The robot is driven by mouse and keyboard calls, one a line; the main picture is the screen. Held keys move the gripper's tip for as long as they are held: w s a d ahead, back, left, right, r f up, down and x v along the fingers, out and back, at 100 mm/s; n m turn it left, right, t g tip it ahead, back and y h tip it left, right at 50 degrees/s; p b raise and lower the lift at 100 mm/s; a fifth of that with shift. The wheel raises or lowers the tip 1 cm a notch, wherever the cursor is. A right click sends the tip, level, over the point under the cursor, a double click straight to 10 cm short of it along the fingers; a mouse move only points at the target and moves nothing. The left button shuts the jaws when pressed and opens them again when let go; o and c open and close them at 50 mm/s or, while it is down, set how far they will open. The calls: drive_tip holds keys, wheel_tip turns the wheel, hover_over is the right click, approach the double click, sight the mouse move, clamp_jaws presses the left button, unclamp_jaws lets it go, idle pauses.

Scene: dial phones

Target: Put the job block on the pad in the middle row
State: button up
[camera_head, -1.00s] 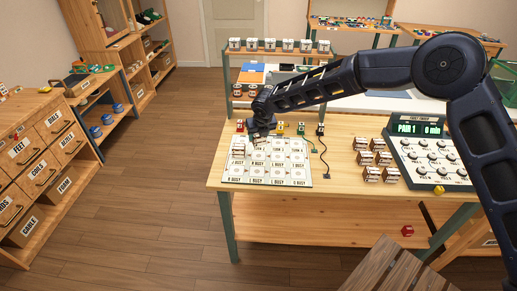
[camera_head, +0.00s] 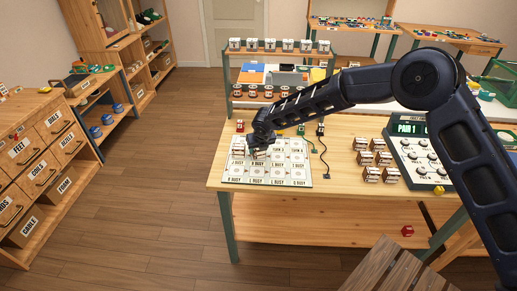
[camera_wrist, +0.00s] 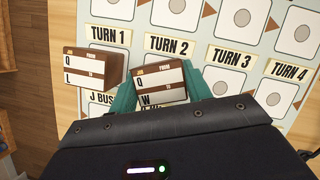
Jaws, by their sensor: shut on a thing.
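A wooden block with a white card lettered Q and W (camera_wrist: 158,82) is between the teal fingers of my gripper (camera_wrist: 160,90). My gripper is shut on this block, low over the board below the TURN 2 label. In the head view my gripper (camera_head: 260,147) is at the upper left of the white pad board (camera_head: 304,172). A similar block lettered Q and L (camera_wrist: 92,68) stands on the board below TURN 1, left of my gripper. I cannot tell whether the held block touches the board. Its lower part is hidden by my gripper.
Bare pads (camera_wrist: 240,18) show beyond and to the right. Several similar blocks (camera_head: 372,174) stand on the bench right of the board, next to a dial console (camera_head: 412,155).

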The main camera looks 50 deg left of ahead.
drive_tip(key=o, duration=1.1)
drive_tip(key=shift+f, duration=0.1)
drive_tip(key=v, duration=1.2)
drive_tip(key=shift+d, duration=0.1)
